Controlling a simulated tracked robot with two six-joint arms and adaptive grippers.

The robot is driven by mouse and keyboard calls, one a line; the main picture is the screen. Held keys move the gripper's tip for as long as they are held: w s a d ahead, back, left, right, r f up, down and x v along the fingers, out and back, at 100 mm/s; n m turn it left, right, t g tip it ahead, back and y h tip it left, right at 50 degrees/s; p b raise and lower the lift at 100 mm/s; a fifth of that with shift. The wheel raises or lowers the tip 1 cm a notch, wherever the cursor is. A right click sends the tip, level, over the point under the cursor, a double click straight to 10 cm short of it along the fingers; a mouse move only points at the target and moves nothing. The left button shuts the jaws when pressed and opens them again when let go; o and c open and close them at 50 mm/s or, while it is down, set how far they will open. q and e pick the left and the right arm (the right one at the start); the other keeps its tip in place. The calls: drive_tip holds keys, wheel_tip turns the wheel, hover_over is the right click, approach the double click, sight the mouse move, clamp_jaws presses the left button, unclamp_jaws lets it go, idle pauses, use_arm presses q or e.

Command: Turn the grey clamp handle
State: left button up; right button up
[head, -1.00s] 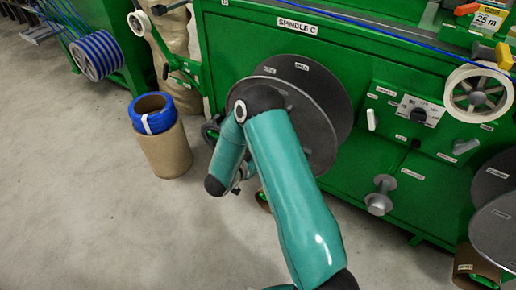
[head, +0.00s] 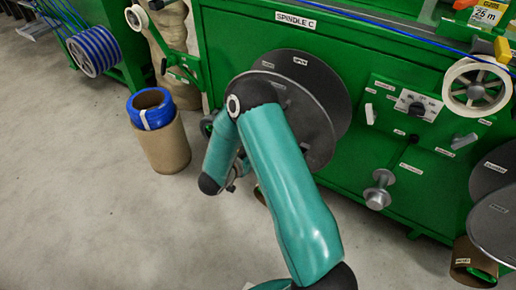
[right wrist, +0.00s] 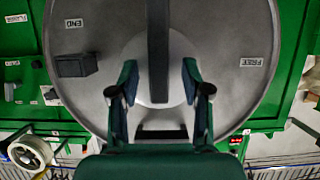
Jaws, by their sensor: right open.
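In the right wrist view a dark grey bar (right wrist: 158,50), which looks like the clamp handle, stands upright in the picture across a pale round hub (right wrist: 175,50). The hub is at the middle of a large grey disc (right wrist: 225,40) with upside-down labels. My right gripper (right wrist: 160,82) is open, one finger on each side of the bar, with gaps to it. I cannot tell how deep the fingers reach. In the head view the grey disc (head: 318,125) is on the green machine; my right arm hides its middle and the handle. My left gripper is in neither view.
A dark block (right wrist: 76,65) sticks out of the disc left of the gripper. In the head view, the green machine (head: 350,50) carries a switch panel (head: 410,105), a grey knob (head: 378,190) and a pale reel (head: 475,88). A cardboard tube (head: 165,150) stands on the open floor at left.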

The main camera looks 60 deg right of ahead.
drive_tip(key=v, duration=1)
drive_tip(key=shift+a, duration=0.1)
drive_tip(key=w+a+f+n+t+y, duration=0.3)
drive_tip(key=a+f+n+t+y, duration=0.2)
drive_tip(key=a+f+n+y, duration=0.55)
drive_tip(key=s+a+f+n+g+y, duration=0.1)
drive_tip(key=s+a+f+y, duration=0.1)
drive_tip(key=s+a+f, duration=0.3)
drive_tip(key=a+f+n+y, duration=0.1)
drive_tip(key=a+f+y, duration=0.15)
drive_tip(key=a, duration=0.55)
drive_tip(key=s+a+n+g+y, duration=0.2)
drive_tip(key=s+a+n+g, duration=0.15)
drive_tip(key=s+a, duration=0.35)
drive_tip(key=a+p+v, duration=0.2)
drive_tip(key=p+v, duration=0.6)
drive_tip(key=p, duration=0.1)
drive_tip(key=w+a+r+p+v, duration=0.1)
drive_tip(key=p+v, duration=0.8)
drive_tip(key=shift+s+a+r, duration=0.3)
drive_tip(key=shift+r, duration=0.1)
